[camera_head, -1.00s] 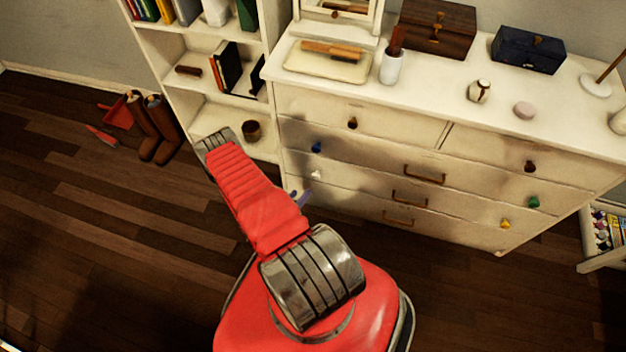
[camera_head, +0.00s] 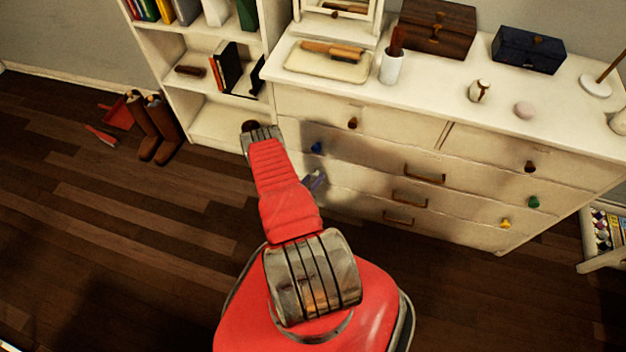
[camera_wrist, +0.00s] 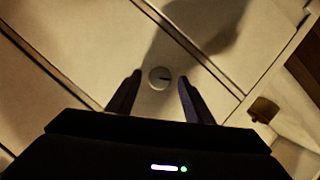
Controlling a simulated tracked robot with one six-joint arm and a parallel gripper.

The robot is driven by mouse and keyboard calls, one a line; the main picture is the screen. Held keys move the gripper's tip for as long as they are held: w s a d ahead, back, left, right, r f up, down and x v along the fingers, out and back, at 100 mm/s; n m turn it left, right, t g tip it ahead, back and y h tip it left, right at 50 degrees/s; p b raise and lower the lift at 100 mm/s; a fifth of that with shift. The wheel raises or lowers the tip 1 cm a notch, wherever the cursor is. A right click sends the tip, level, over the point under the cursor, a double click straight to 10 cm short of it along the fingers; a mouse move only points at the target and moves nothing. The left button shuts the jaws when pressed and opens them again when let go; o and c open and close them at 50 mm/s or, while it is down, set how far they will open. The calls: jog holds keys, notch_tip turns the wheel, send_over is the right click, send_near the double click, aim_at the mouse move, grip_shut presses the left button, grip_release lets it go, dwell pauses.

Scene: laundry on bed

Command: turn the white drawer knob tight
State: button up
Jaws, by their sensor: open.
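The white drawer knob (camera_wrist: 160,77) shows in the wrist view as a small round disc with a short dark mark on its face, running from the middle towards the right. It sits on a cream drawer front. My gripper (camera_wrist: 158,88) is open, with one dark finger to the left of the knob and one to the right, and gaps on both sides. I cannot tell how far the fingertips are from the drawer front. In the head view the knob is hidden behind my arm and gripper (camera_head: 316,183), which is at the left part of the dresser (camera_head: 350,165).
A blue knob (camera_head: 316,147) is just above my gripper in the head view. Brass handles, a green knob (camera_head: 533,202) and a yellow knob (camera_head: 505,223) are further right. A shelf (camera_head: 215,122) stands left of the dresser. The floor at left is mostly clear.

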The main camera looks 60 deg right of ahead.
jog(key=shift+d+f, duration=0.1)
jog(key=shift+d, duration=0.2)
jog(key=shift+c, duration=0.4)
jog(key=c, duration=0.9)
jog(key=shift+a, duration=0.15)
jog(key=shift+c, duration=0.2)
